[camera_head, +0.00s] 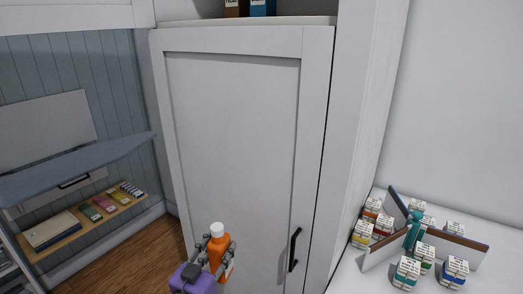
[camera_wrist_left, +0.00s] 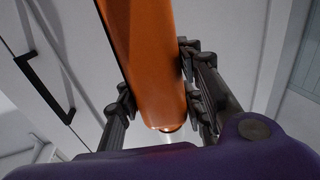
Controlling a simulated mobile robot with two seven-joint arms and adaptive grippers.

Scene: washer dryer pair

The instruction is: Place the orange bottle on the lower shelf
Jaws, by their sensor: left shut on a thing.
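The orange bottle (camera_head: 216,252) with a white cap is upright in my left gripper (camera_head: 218,257), low in front of the white cabinet door. In the left wrist view, the fingers of my left gripper (camera_wrist_left: 160,105) are shut on both sides of the orange bottle (camera_wrist_left: 146,60). A low wooden shelf (camera_head: 85,228) is at the left, under the ironing board, and holds a stack and several small coloured items. My right gripper is in neither view.
The tall white cabinet (camera_head: 235,130) is closed and has a black handle (camera_head: 294,250). A blue-grey ironing board (camera_head: 80,170) juts out over the low shelf. Several small boxes (camera_head: 407,272) and a divider (camera_head: 455,247) stand on a white surface at right. Wooden floor (camera_head: 140,258) shows at lower left.

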